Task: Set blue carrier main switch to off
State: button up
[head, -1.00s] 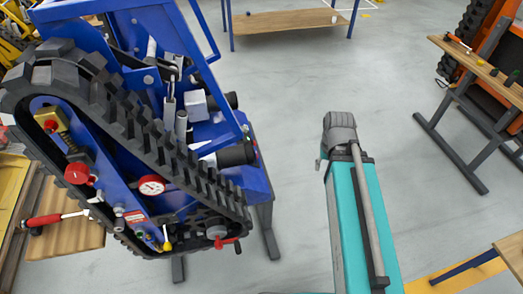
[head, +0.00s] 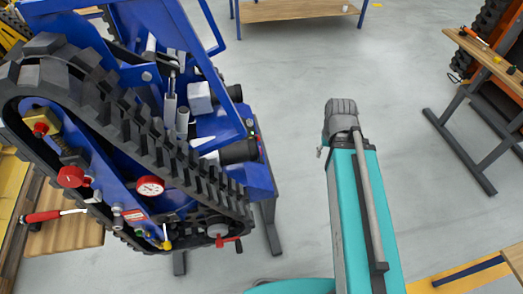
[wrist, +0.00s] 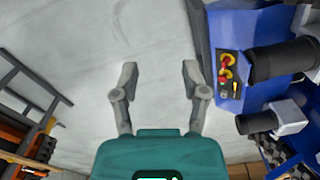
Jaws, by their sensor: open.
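The blue carrier (head: 128,85) stands tilted on supports at the left of the head view, with a black track along its side. In the wrist view its blue body (wrist: 262,28) fills the right side. A small dark panel (wrist: 228,88) there carries a red and yellow rotary switch (wrist: 226,66); its exact setting is too small to read.
Black cylinders (wrist: 285,62) stick out from the carrier near the panel. A red pressure gauge (head: 149,187) and a red-handled lever (head: 228,240) sit on its side. A wooden workbench (head: 488,62) stands at the right. The floor (head: 300,75) between is clear.

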jog(key=o, duration=0.3)
jog(key=shift+o, duration=1.2)
jog(key=shift+w+a+f, duration=0.15)
jog(key=shift+w+f, duration=0.1)
jog(key=shift+o, duration=0.3)
jog(key=w+a+f+m+y+b, duration=0.2)
jog(key=w+a+f+m+b, duration=0.4)
jog(key=w+f+b, duration=0.4)
jog(key=w+a+b, duration=0.1)
jog(key=w, duration=0.2)
jog(key=shift+a+f+m, duration=0.25)
jog(key=shift+f+m, duration=0.05)
jog(key=shift+f, duration=0.05)
jog(key=m+g+y+b, duration=0.1)
jog(key=m+y+b, duration=0.1)
jog(key=m+b, duration=0.8)
send_near(260, 150)
jog(key=shift+w+d+r+n+b, duration=0.2)
jog(key=shift+d+r+n+b, duration=0.25)
jog(key=shift+r, duration=0.2)
jog(key=shift+w+d+r+n+b, duration=0.2)
jog(key=shift+d+r+n+b, duration=0.25)
jog(key=shift+r, duration=0.2)
jog(key=shift+a+f, duration=0.1)
jog(key=b+x, duration=1.2)
jog(key=x, duration=0.1)
jog(key=shift+s+a+f+b, duration=0.15)
jog(key=shift+a+f+b, duration=0.05)
jog(key=shift+a+b, duration=0.15)
